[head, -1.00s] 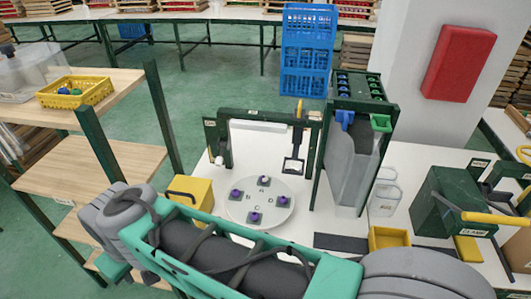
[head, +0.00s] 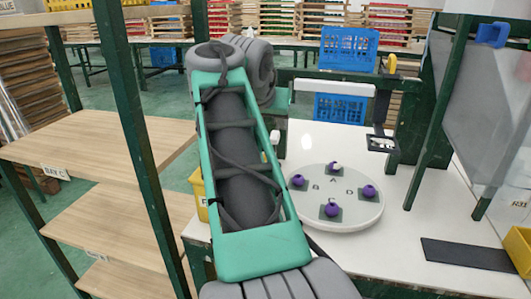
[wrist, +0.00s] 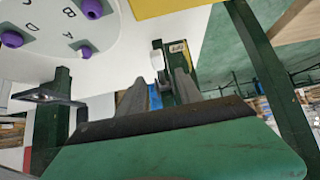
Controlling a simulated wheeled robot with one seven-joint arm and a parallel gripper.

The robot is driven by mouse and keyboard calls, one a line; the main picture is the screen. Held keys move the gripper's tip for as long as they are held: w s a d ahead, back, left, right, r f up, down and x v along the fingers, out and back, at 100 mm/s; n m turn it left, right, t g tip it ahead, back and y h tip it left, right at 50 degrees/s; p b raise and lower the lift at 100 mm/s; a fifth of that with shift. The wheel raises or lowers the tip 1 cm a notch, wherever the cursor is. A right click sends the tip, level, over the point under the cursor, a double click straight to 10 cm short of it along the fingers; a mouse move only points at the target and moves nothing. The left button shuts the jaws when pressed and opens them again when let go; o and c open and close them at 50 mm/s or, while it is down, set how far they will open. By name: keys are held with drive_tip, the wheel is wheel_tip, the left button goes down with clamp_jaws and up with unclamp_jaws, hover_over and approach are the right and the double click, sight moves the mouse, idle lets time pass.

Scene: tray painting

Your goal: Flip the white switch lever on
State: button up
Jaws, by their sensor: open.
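The white switch lever (wrist: 157,60) shows in the wrist view, on a dark green post beside a small label plate (wrist: 179,47). In the head view a small white part that looks like the lever (head: 277,138) shows just right of my arm. My gripper (wrist: 157,82) is open, with its two grey fingers pointing toward the post. The lever appears between and beyond the fingertips, with nothing held. I cannot tell whether the fingers touch it. In the head view my arm hides most of the post and the fingers.
A white round turntable (head: 334,218) with purple-topped pieces stands right of my arm. A dark frame with a white bar (head: 332,87) stands behind it. A yellow bin (head: 200,190) is partly behind my arm. Wooden shelves (head: 110,150) and a green post (head: 140,150) are at left.

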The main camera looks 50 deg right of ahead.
sight(276, 130)
drive_tip(key=b+x, duration=0.2)
drive_tip(key=x, duration=0.5)
drive_tip(key=shift+d+b, duration=0.25)
drive_tip(key=shift+b, duration=0.1)
drive_tip(key=shift+c, duration=0.2)
clamp_jaws()
idle(0.8)
